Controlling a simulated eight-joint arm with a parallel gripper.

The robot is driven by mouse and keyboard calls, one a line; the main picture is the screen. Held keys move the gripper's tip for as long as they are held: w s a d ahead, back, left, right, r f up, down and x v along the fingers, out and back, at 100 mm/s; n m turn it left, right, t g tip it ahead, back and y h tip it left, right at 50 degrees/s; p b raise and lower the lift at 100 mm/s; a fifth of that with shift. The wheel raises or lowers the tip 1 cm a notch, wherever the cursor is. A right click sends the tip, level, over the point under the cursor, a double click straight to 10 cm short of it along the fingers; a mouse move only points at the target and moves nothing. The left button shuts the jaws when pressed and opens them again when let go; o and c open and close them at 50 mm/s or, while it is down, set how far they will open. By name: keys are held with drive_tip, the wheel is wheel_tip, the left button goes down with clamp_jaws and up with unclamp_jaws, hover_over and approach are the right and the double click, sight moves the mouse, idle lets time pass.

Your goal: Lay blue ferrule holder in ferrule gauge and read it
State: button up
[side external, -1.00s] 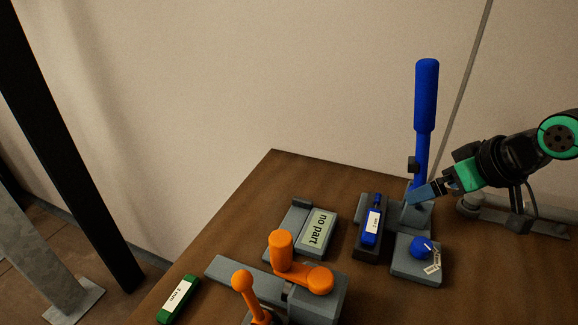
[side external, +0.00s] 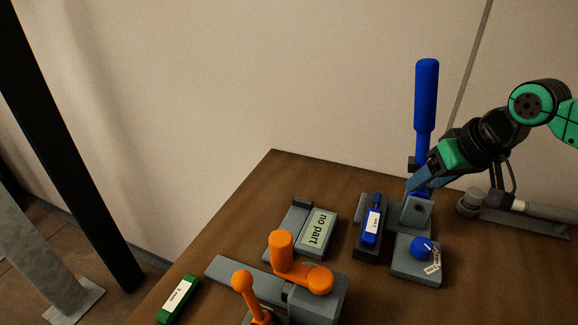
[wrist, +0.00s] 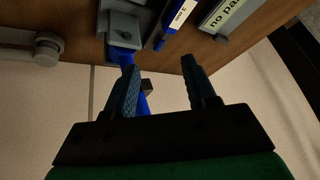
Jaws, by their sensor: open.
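The blue ferrule holder (side external: 371,225), with a white label, lies in a dark cradle (side external: 372,254) right of the gauge. It also shows at the top of the wrist view (wrist: 177,20). The ferrule gauge (side external: 298,217) is a grey block whose display (side external: 317,228) reads "no part". My gripper (side external: 413,187) is open and empty, above and behind the holder, close to the base of the tall blue lever (side external: 426,100). In the wrist view my gripper's fingers (wrist: 160,70) are spread apart, with the blue lever partly hidden behind the left finger.
A grey block with a blue knob (side external: 421,246) stands right of the cradle. An orange-handled clamp device (side external: 290,265) stands in front of the gauge. A green holder (side external: 178,299) labelled "3 mm" lies at the table's left edge. A grey bar (side external: 520,208) lies at the right.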

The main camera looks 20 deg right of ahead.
sight(375, 213)
drive_tip(key=w+f+m+g, duration=0.1)
drive_tip(key=w+m, duration=0.1)
drive_tip(key=w+a+f+m+g, duration=0.1)
drive_tip(key=w+m+g, duration=0.1)
drive_tip(key=w+a+f+m+g, duration=0.1)
drive_tip(key=w+m+g, duration=0.1)
drive_tip(key=shift+w+a+f, duration=0.1)
drive_tip(key=shift+w+f, duration=0.1)
drive_tip(key=shift+w+f+m+g, duration=0.2)
drive_tip(key=shift+f+m+g, duration=0.1)
drive_tip(key=shift+m, duration=0.2)
wheel_tip(375, 213, down, 7)
drive_tip(key=shift+r, duration=0.3)
clamp_jaws()
